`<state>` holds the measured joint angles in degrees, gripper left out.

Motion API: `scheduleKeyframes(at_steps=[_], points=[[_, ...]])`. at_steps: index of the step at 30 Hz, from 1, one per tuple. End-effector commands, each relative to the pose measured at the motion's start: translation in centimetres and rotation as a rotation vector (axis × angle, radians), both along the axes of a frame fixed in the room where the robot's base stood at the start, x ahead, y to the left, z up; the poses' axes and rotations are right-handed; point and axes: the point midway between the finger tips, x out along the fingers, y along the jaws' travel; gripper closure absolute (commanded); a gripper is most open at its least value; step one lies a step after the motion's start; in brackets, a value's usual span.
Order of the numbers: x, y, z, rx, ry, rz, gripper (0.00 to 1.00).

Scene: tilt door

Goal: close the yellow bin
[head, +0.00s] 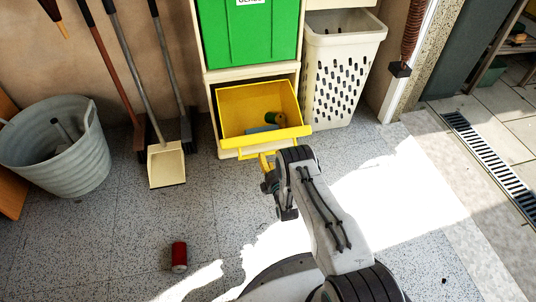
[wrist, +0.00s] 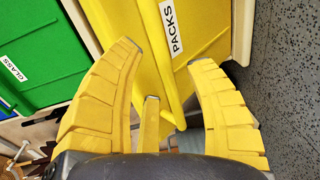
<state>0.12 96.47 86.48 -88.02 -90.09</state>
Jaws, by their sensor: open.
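The yellow bin (head: 233,112) is tilted open at the bottom of a cream cabinet. Its front leans out and its inside shows, with a green-and-brown roll and a blue item in it. In the wrist view the front of the yellow bin (wrist: 212,25) carries a white label reading PACKS. My gripper (head: 268,163) is just in front of the bin's front edge, partly hidden by my arm. In the wrist view my gripper (wrist: 168,58) has its yellow fingers spread, with a yellow ledge of the bin front between them. I cannot tell whether they touch it.
A closed green bin (head: 250,35) sits above the yellow one. A white perforated basket (head: 340,70) stands at its right. A dustpan (head: 166,165), brooms and a grey tub (head: 60,150) are at the left.

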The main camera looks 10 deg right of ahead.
Motion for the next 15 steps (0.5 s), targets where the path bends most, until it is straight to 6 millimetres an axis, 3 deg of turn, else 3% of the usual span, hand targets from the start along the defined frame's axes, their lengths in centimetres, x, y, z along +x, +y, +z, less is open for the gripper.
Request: scheduleKeyframes(at_steps=[6, 15], points=[[2.4, 0.0, -0.4, 0.001, -0.002, 0.0, 0.5], [3.7, 0.0, -0.3, 0.001, 0.001, 0.0, 0.5]])
